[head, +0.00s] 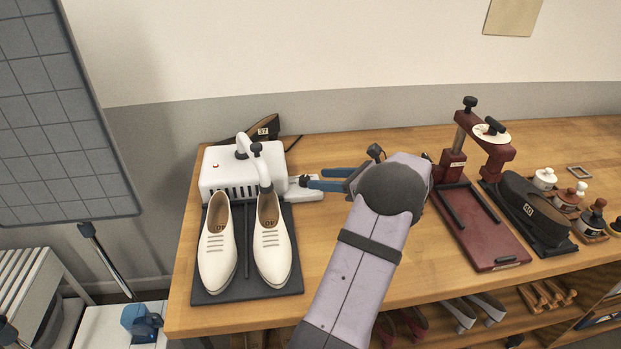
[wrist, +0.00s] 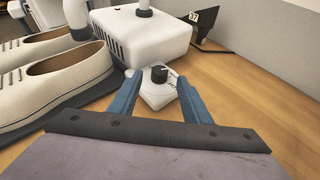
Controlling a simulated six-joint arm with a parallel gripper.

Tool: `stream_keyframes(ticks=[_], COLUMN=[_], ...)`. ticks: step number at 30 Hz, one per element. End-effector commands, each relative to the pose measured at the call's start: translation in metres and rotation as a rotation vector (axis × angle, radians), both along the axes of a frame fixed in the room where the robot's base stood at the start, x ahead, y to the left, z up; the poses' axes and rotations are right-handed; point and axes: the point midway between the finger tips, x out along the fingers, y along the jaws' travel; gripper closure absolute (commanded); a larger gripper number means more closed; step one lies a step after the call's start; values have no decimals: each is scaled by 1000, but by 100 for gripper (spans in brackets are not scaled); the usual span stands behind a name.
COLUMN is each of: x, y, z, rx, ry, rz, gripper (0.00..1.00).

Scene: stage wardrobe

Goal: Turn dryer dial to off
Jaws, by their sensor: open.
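The shoe dryer (head: 228,171) is a white box with slots and white tubes, at the left of the bench; it also shows in the wrist view (wrist: 140,38). A small white control block (wrist: 152,98) sits beside it with a black dial (wrist: 159,73) on top. The dial has a white mark, and lettering beside it is too small to read. My gripper (head: 316,180) has blue fingers, apart, one on each side of the dial, at the block. The dial shows between the fingertips in the wrist view; I cannot tell whether either finger touches it.
A pair of cream shoes (head: 271,240) stands on the dark mat (head: 246,290) in front of the dryer. A black form marked 37 (head: 264,129) is behind it. A dark red press (head: 483,228) stands to the right.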

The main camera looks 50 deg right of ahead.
Motion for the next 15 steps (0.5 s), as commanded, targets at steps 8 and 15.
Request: stream_keyframes(ticks=[8, 15], x=[34, 46], y=[2, 2], z=[-13, -19], rx=[-1, -2], ry=[1, 0], rz=[3, 1], gripper=[56, 56])
